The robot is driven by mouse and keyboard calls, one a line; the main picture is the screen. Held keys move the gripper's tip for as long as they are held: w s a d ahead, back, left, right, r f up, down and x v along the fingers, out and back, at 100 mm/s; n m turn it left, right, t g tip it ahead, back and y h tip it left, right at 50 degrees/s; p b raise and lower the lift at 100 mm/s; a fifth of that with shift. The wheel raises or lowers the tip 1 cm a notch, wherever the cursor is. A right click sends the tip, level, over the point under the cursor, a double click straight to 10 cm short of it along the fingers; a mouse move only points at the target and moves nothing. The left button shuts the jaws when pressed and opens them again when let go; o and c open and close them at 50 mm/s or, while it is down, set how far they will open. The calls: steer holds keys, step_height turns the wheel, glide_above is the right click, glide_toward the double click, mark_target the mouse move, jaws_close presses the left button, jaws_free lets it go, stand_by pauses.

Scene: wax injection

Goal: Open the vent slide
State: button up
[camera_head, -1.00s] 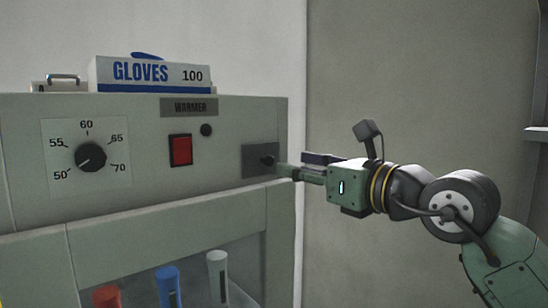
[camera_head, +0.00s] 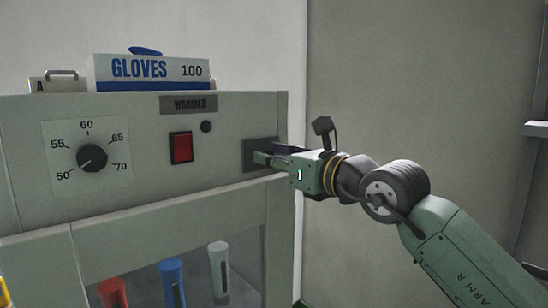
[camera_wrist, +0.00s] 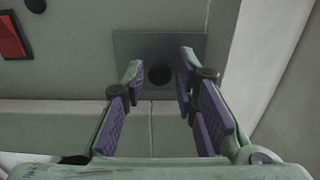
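The vent slide is a dark grey plate (camera_head: 249,146) at the right end of the warmer's front panel. The plate also shows in the wrist view (camera_wrist: 132,43), with a round black knob (camera_wrist: 159,75) on it. My gripper (camera_head: 258,157) is in front of the plate and hides the knob in the head view. In the wrist view my gripper (camera_wrist: 160,68) is open, with one purple-padded finger on each side of the knob. The fingers look apart from the knob. How far the tips reach around it is hard to tell.
The warmer (camera_head: 225,195) carries a dial (camera_head: 92,158), a red switch (camera_head: 181,147) and a small black button (camera_head: 206,127) left of the plate. A gloves box (camera_head: 150,72) sits on top. Coloured tubes (camera_head: 171,285) stand behind the window below.

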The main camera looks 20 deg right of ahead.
jaws_close()
stand_by(0.5)
step_height(320, 180, up, 7)
steer(key=shift+f, duration=0.2)
steer(key=shift+o, duration=1.8)
jaws_free()
steer(key=shift+f, duration=0.1)
